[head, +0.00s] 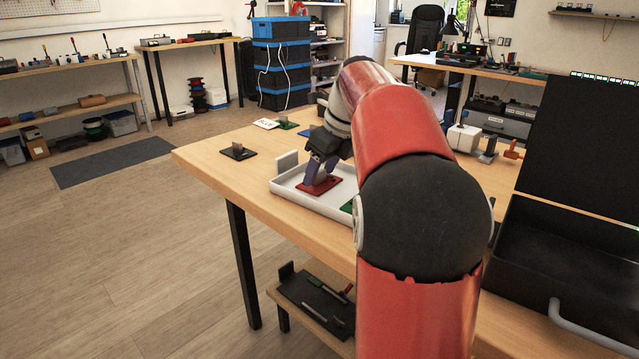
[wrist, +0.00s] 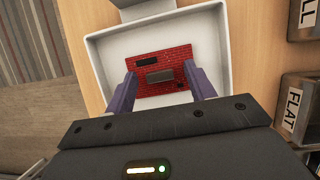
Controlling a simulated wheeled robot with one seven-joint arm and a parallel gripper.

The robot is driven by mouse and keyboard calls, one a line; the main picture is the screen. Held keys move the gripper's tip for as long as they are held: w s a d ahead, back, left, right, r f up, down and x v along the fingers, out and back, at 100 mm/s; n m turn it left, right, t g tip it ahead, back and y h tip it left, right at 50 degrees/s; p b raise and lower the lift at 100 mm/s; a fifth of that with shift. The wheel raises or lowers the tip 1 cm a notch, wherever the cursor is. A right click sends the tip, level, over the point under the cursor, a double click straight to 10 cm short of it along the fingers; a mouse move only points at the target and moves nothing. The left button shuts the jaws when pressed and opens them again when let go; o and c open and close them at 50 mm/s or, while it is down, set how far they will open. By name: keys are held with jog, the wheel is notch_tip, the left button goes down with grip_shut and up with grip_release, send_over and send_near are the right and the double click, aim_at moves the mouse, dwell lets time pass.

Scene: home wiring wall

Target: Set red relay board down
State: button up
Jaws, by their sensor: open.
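The red relay board (head: 320,185) lies flat in a shallow white tray (head: 286,196) on the wooden table. In the wrist view the red board (wrist: 180,61) lies inside the tray (wrist: 104,52), with a grey block at its middle and a dark strip near one edge. My gripper (wrist: 163,90) is open, its two purple fingers on either side of the board's near part. In the head view my gripper (head: 318,172) is low over the board, and my arm hides part of the tray. Whether the fingers touch the board cannot be told.
A green board (head: 347,206) shows partly in the tray beside my arm. A black board (head: 238,152) lies near the table's left corner. A white card (head: 265,123) lies farther back. A large black open case (head: 560,255) stands at right. Bare tabletop (head: 215,158) shows at left.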

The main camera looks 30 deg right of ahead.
grip_shut()
jog(key=shift+r, duration=0.1)
dwell(0.3)
